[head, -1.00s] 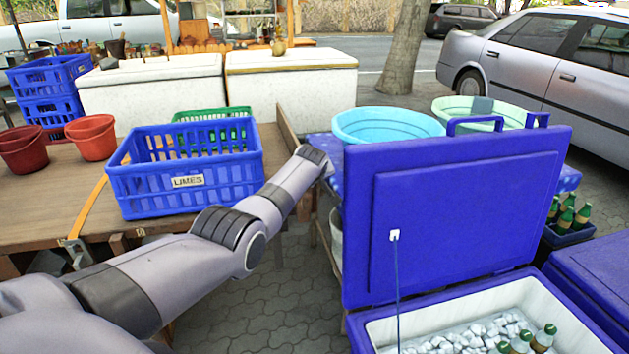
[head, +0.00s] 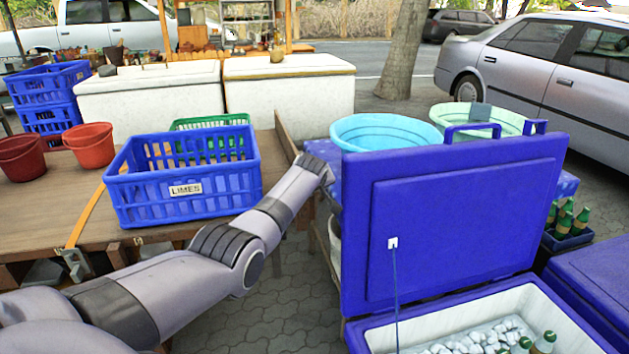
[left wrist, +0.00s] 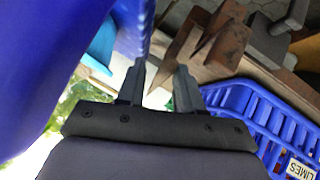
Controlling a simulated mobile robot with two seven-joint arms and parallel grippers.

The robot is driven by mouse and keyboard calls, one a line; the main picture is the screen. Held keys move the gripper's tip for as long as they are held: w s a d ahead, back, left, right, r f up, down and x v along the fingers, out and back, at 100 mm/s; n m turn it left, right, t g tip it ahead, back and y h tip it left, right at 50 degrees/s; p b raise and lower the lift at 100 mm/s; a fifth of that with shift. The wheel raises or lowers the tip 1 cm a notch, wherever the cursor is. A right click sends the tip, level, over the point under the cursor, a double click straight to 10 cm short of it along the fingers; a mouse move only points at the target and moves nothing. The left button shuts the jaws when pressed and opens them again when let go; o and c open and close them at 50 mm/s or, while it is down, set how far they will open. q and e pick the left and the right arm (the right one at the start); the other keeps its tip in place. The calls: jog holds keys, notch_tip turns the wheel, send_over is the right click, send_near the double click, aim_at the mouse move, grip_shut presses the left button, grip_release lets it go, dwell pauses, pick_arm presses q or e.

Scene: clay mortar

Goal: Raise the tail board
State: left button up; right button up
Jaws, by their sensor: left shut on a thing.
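The tail board (head: 286,136) is a narrow wooden board standing along the right end of the brown wooden cart bed (head: 50,205) in the head view. My left arm reaches forward to it, and its hand is hidden behind the blue cooler lid. In the left wrist view my left gripper (left wrist: 160,72) has its fingers a little apart, shut on the brown edge of the tail board (left wrist: 182,56). How deep the edge sits between them is hard to tell. My right gripper is not in view.
A blue crate labelled LIMES (head: 185,205) stands on the bed, with red buckets (head: 92,147) further left. The open cooler's blue lid (head: 450,225) stands close right of my left arm. A light blue tub (head: 385,131) is behind it. Paving shows below the arm.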

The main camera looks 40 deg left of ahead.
pick_arm(q)
jog(key=p+v, duration=0.2)
jog(key=v, duration=0.4)
jog(key=shift+s+r+p, duration=0.15)
jog(key=shift+r+p, duration=0.2)
jog(key=shift+r, duration=0.05)
jog(key=shift+d, duration=0.1)
dwell(0.4)
jog(key=s+d+f+m+t+h+p, duration=0.1)
jog(key=s+d+f+m, duration=0.3)
jog(key=s+d+f, duration=0.35)
jog(key=s+d+f+m+h, duration=0.2)
jog(key=s+d+f+m, duration=0.25)
jog(key=s+f, duration=0.45)
jog(key=s+d+f+m+h, duration=0.1)
jog(key=s+d+m, duration=0.1)
jog(key=s, duration=0.5)
jog(key=s+d+f+m+h, duration=0.1)
jog(key=s+d, duration=0.4)
jog(key=s, duration=0.2)
jog(key=s+d+f+m+t+h+p, duration=0.1)
jog(key=s+d+m+h, duration=0.1)
jog(key=s+d, duration=0.2)
jog(key=s, duration=0.3)
jog(key=shift+m, duration=0.35)
